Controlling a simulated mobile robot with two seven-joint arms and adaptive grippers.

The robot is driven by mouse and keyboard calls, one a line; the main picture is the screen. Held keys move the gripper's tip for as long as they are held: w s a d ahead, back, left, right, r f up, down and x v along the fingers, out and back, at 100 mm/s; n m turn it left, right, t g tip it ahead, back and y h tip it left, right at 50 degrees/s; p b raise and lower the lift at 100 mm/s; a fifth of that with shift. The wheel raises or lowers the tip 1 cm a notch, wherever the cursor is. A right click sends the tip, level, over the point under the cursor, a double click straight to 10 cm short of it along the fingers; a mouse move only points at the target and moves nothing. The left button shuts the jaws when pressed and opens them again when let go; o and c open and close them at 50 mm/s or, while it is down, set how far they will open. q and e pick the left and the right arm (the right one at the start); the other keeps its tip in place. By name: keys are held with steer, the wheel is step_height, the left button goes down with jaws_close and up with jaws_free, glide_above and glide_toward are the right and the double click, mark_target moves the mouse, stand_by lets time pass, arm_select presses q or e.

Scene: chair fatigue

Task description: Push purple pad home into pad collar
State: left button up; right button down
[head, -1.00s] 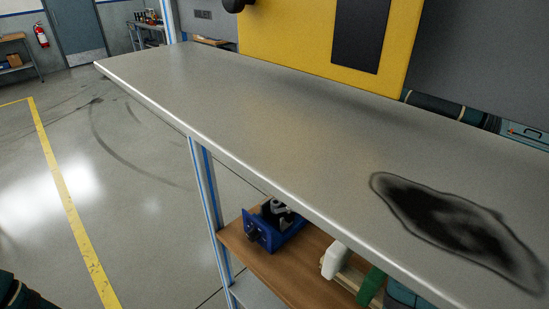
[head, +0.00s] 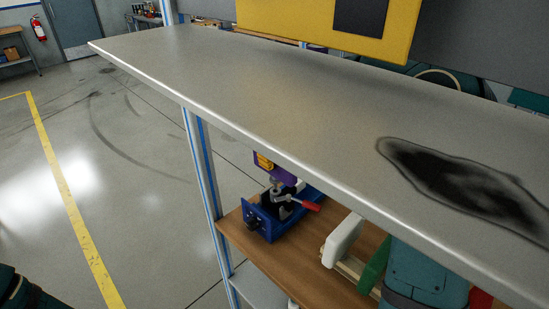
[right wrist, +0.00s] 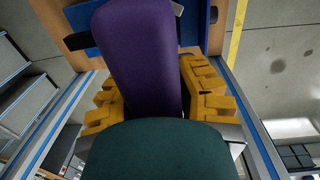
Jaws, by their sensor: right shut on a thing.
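The purple pad (right wrist: 140,50) fills the middle of the right wrist view as a long, smooth block. My right gripper (right wrist: 150,90) is shut on it, with a yellow finger on each side. In the head view, a little of the purple pad (head: 288,176) and a yellow finger show below the upper shelf's front edge, just above a blue fixture (head: 272,230) with a red-handled clamp (head: 306,205). I cannot make out the pad collar, or whether the pad touches the fixture. My left gripper is not in view.
The grey upper shelf (head: 250,100) overhangs the fixture and hides part of the work. It is bare except for a dark stain (head: 465,190). The wooden lower shelf (head: 290,262) also holds a white block (head: 342,240) and a green piece (head: 374,267).

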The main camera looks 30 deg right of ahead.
mark_target(275, 170)
steer(key=shift+p, duration=0.5)
stand_by(1.1)
steer(key=shift+d+f+b, duration=0.1)
steer(key=shift+f+b, duration=1.1)
steer(key=shift+f, duration=0.8)
steer(key=c, duration=0.8)
jaws_free()
steer(key=shift+o, duration=0.2)
steer(key=shift+r, duration=3.75)
steer(key=shift+a, duration=0.2)
